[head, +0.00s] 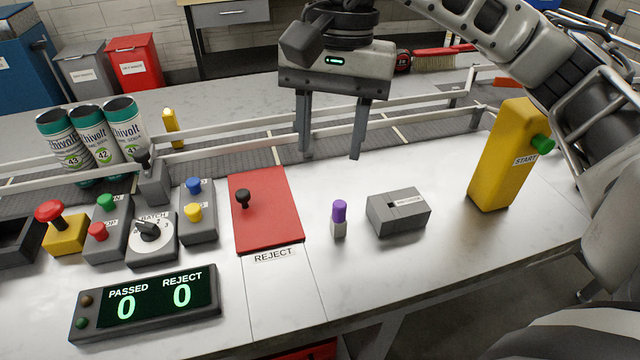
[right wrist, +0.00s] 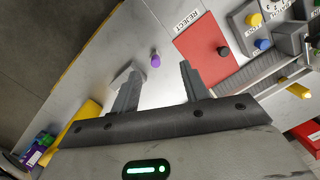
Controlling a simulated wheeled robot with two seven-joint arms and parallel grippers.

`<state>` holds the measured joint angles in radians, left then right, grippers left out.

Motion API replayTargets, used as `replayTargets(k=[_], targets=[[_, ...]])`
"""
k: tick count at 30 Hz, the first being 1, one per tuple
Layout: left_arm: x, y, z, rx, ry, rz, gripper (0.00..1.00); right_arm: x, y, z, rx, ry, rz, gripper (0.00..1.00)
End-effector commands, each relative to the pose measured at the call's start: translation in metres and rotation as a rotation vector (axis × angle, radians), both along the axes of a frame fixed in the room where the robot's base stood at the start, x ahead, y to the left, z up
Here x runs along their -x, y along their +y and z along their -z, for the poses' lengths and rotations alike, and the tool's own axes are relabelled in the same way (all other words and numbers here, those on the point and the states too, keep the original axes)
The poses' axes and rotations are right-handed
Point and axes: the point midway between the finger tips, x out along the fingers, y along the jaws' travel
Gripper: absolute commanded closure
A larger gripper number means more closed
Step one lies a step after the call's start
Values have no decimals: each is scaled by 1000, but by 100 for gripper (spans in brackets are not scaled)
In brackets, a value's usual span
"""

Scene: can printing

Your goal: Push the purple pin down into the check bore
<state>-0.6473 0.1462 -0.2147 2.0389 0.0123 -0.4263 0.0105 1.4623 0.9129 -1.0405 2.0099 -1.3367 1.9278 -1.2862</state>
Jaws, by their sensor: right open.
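The purple pin (head: 339,210) stands upright on the white tabletop, purple on top and pale grey below. It also shows in the right wrist view (right wrist: 155,60), beyond and between the fingertips. A grey block (head: 398,213) with a dark slot and a small label on top sits just right of the pin, apart from it; I cannot tell for sure whether it holds the check bore. My right gripper (head: 330,156) is open and empty, fingers pointing down, above and behind the pin; its fingers also show in the right wrist view (right wrist: 160,70). My left gripper is out of view.
A red reject plate (head: 265,225) with a black knob lies left of the pin. A yellow post (head: 504,158) with a green start button stands right. Buttons and a counter display (head: 145,305) reading 0 and 0 fill the left. Cans (head: 92,135) stand behind.

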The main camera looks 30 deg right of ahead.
Motion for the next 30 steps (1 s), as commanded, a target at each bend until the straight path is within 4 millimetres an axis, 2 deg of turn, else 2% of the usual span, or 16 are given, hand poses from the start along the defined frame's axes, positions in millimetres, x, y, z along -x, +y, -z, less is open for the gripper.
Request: replayTargets(k=[2, 5, 18, 26, 30], targets=[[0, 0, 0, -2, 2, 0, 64, -3, -17, -11, 70, -37, -1, 55], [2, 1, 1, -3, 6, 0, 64, -5, -27, -9, 107, -50, -2, 55], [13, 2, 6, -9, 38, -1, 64, -4, -26, 76, 107, -49, -3, 55], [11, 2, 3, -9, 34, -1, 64, -4, -26, 96, 105, -49, -2, 55], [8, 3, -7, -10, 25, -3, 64, -3, -26, 114, 106, -47, -3, 55]])
